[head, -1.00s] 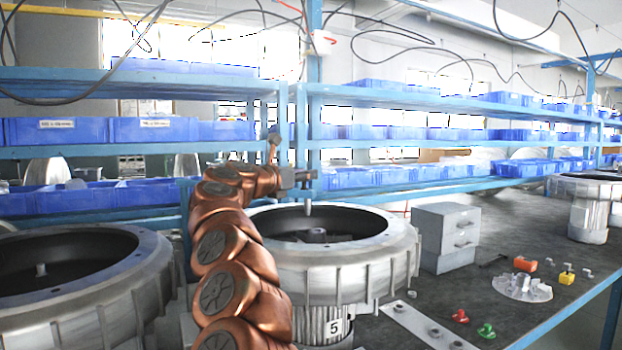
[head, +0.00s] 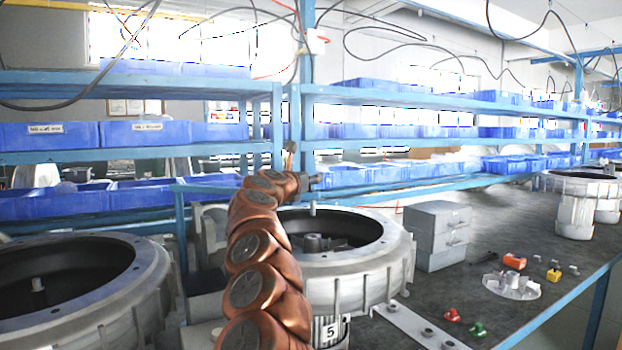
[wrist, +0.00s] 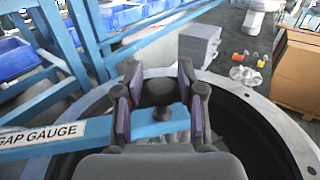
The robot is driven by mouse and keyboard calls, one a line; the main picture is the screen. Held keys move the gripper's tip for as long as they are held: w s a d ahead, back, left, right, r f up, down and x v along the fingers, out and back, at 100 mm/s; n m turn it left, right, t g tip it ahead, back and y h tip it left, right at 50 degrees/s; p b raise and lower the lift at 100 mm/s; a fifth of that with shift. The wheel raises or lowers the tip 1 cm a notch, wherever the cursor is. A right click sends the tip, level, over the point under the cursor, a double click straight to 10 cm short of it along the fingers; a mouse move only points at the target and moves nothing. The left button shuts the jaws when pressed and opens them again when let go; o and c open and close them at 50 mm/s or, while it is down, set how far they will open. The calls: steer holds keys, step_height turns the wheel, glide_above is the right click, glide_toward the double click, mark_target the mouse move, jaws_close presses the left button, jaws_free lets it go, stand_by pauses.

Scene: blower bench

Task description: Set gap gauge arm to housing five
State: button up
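Housing five (head: 355,285), a pale ribbed ring with a "5" label (head: 331,331) on its base, stands on the bench in the middle of the head view. Its rim also shows in the wrist view (wrist: 250,95). The gap gauge arm (wrist: 60,135), a blue bar lettered "GAP GAUGE", reaches from the left across the housing's opening in the wrist view. Its end, with a small dark knob (wrist: 165,112), lies between my fingers. My gripper (wrist: 159,100) is open, its purple pads apart on either side of that end. In the head view my gripper (head: 308,183) is above the housing, small and partly hidden.
Another housing (head: 75,285) stands at the left. A grey drawer box (head: 437,235) stands right behind housing five. Blue shelves with bins (head: 145,133) run behind. Bench at right is partly free.

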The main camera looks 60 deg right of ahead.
steer(key=o, duration=0.4)
steer(key=shift+c, duration=0.2)
steer(key=shift+a+f, duration=0.1)
steer(key=shift+a, duration=0.1)
steer(key=shift+a, duration=0.2)
steer(key=a, duration=1.1)
steer(key=shift+a, duration=0.15)
stand_by(0.7)
